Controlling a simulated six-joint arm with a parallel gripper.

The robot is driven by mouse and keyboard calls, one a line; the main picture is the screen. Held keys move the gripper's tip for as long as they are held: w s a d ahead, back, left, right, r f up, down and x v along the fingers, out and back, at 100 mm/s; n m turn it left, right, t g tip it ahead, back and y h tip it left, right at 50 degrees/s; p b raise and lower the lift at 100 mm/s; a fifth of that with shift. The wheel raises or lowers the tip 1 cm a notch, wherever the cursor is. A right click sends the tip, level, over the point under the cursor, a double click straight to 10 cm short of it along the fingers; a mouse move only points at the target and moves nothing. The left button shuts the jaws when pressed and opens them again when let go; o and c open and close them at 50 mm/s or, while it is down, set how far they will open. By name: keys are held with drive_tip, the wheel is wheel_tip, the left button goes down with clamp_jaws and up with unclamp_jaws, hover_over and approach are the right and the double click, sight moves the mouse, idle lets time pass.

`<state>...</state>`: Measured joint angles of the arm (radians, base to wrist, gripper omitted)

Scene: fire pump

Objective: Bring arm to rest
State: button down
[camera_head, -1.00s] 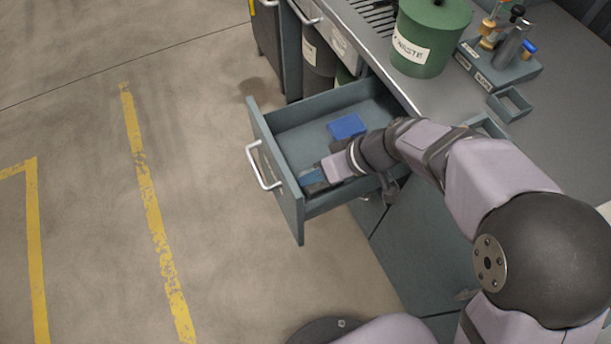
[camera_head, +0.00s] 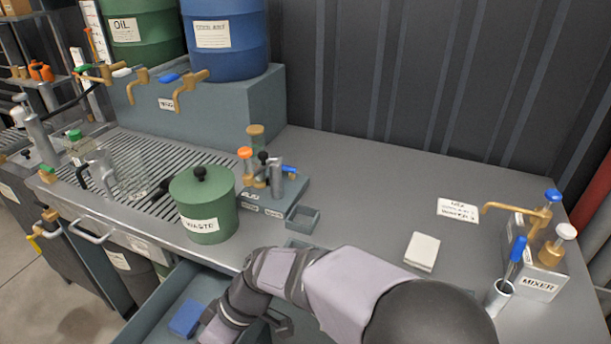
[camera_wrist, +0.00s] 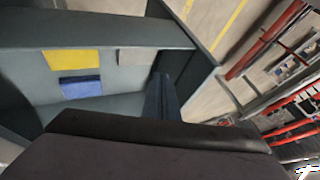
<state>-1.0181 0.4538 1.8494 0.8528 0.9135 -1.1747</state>
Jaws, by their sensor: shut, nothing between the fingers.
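My arm reaches down to the open drawer (camera_head: 160,312) at the bottom of the head view. In that view my gripper's fingertips are cut off by the lower edge. In the wrist view my gripper (camera_wrist: 160,92) is shut and empty, with its dark fingers pointing into or over the drawer (camera_wrist: 110,30). I cannot tell whether the fingers touch the drawer. A blue block (camera_head: 186,317) lies in the drawer, left of my wrist. The wrist view also shows a blue piece (camera_wrist: 80,86), a yellow piece (camera_wrist: 72,60) and a grey piece (camera_wrist: 137,57) there.
A green waste bin (camera_head: 205,215) stands on the bench above the drawer. Behind it are a valve block (camera_head: 268,190) and a slotted drain (camera_head: 150,165). A white pad (camera_head: 422,251) and the mixer (camera_head: 540,265) stand to the right. The bench's middle is mostly clear.

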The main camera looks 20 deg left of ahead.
drive_tip(key=w+d+f+m+h+b, duration=0.15)
drive_tip(key=d+f, duration=0.25)
drive_tip(key=d, duration=0.5)
drive_tip(key=w+d+f+m+h+b, duration=0.1)
drive_tip(key=w+d+f+b, duration=0.15)
drive_tip(key=d, duration=0.65)
drive_tip(key=w+d+f+m+h+b, duration=0.15)
drive_tip(key=d+f, duration=0.25)
drive_tip(key=d, duration=0.4)
drive_tip(key=w+d+r+m+t+h+p, duration=0.1)
drive_tip(key=w+d+r+m+t+p, duration=0.25)
drive_tip(key=d+m, duration=0.5)
drive_tip(key=w+d+r+m+t+p, duration=0.2)
drive_tip(key=w+d+r+m+p, duration=0.3)
drive_tip(key=d, duration=0.6)
wheel_tip(320, 180, up, 13)
drive_tip(key=s+m+p, duration=0.1)
drive_tip(key=s+p, duration=0.1)
drive_tip(key=p, duration=0.9)
drive_tip(key=shift+a+r+p, duration=0.2)
drive_tip(key=shift+p, duration=0.15)
drive_tip(key=shift+s+f, duration=0.1)
